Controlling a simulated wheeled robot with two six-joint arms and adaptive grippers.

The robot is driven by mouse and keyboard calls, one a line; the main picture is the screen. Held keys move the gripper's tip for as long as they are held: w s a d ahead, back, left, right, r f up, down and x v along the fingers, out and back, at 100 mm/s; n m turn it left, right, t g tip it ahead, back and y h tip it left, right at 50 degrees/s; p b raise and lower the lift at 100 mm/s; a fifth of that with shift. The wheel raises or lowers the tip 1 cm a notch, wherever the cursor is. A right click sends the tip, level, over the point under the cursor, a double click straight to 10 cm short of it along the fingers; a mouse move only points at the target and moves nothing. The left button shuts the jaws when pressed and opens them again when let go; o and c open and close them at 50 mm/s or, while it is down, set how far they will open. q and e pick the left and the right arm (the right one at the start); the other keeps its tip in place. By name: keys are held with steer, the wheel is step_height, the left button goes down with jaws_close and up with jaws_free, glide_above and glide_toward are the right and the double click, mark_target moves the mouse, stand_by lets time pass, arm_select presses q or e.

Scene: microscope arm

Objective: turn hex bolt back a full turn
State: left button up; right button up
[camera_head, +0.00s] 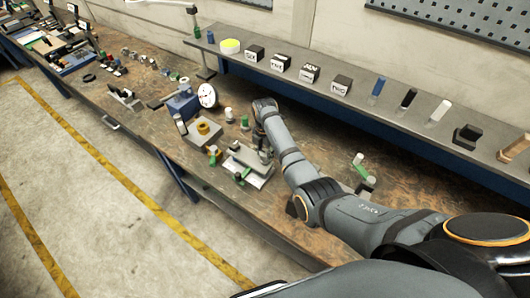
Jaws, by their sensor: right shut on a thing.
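My right gripper (264,152) is at the far end of my grey right arm and points down. It is at the right side of a grey metal fixture (250,161) on the wooden bench. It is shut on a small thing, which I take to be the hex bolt. The bolt is hidden by the gripper and too small to make out, so its angle does not show. Small green-based parts (239,178) stand by the fixture's front edge. My left gripper is not in view.
Left of the fixture are a brass ring on a grey block (203,129), a blue box (182,107) and a white dial (207,95). A green-and-white part (360,166) stands right of my arm. A raised shelf (300,80) with labelled blocks runs behind.

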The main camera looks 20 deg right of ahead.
mark_target(265, 153)
steer(key=n, duration=0.5)
steer(key=shift+s+a+f, duration=0.1)
steer(key=shift+s+f, duration=0.2)
steer(key=shift+n, duration=2.4)
steer(key=o, duration=1.2)
steer(key=shift+w+r, duration=0.1)
steer(key=shift+w, duration=0.05)
steer(key=shift+c, duration=0.2)
steer(key=shift+w, duration=0.1)
steer(key=shift+r, duration=0.1)
steer(key=shift+r, duration=0.2)
step_height(265, 153, up, 12)
steer(key=shift+f, duration=0.2)
